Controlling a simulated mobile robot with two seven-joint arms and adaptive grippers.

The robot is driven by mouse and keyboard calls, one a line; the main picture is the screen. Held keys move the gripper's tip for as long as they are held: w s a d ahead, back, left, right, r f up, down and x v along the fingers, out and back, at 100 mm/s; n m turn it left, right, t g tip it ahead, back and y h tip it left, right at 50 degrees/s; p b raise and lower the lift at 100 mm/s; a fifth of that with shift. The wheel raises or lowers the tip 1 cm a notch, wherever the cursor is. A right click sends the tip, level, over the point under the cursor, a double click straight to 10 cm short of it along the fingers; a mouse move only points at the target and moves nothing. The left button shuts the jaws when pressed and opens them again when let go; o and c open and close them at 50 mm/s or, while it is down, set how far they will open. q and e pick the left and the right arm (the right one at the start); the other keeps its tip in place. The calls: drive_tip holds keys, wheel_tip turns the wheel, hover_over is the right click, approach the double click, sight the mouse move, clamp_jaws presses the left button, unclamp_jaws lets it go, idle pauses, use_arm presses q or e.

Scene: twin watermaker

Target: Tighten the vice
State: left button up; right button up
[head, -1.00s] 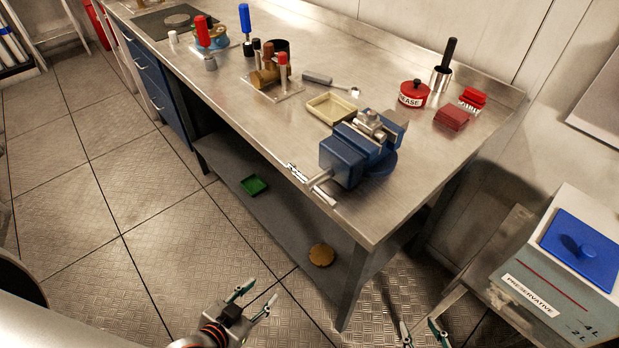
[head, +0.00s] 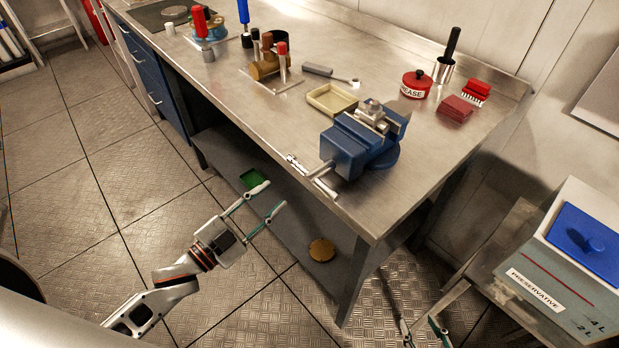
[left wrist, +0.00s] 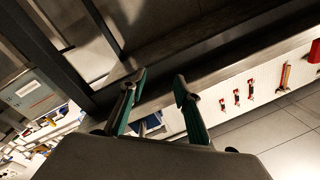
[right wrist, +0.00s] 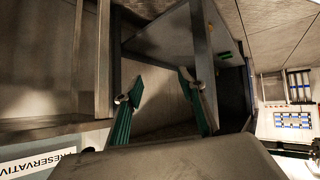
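The blue vice (head: 345,150) is fixed at the front edge of the steel workbench, towards its right end. A metal part sits at its jaws (head: 373,115); I cannot tell whether it is clamped. Its handle (head: 322,178) sticks out over the bench's front edge. My left gripper (head: 265,201) is open and empty, in front of the bench, left of and below the handle. It also shows open in the left wrist view (left wrist: 158,90). My right gripper (head: 428,340) is at the bottom edge of the head view, below the bench's right end, and open and empty in the right wrist view (right wrist: 160,88).
A cream tray (head: 332,99), a red grease tin (head: 416,84) and a red brush (head: 475,93) are on the bench near the vice. A preservative container (head: 560,270) stands at the right. Floor in front is clear.

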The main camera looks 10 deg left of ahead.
use_arm(q)
wheel_tip(320, 180, up, 8)
drive_tip(key=d+m+g+h, duration=0.2)
drive_tip(key=m+g+h, duration=0.1)
drive_tip(key=m+h, duration=0.4)
drive_tip(key=m+g+h+b, duration=0.2)
drive_tip(key=m+g+h, duration=0.1)
drive_tip(key=m+g, duration=0.8)
approach(311, 176)
drive_tip(key=d+m+t, duration=0.1)
drive_tip(key=d, duration=0.1)
drive_tip(key=x, duration=0.2)
drive_tip(key=p+x, duration=0.1)
drive_tip(key=x, duration=0.2)
drive_tip(key=f+x, duration=0.1)
drive_tip(key=x, duration=0.2)
drive_tip(key=shift+w+p, duration=0.1)
drive_tip(key=shift+p, duration=0.2)
clamp_jaws()
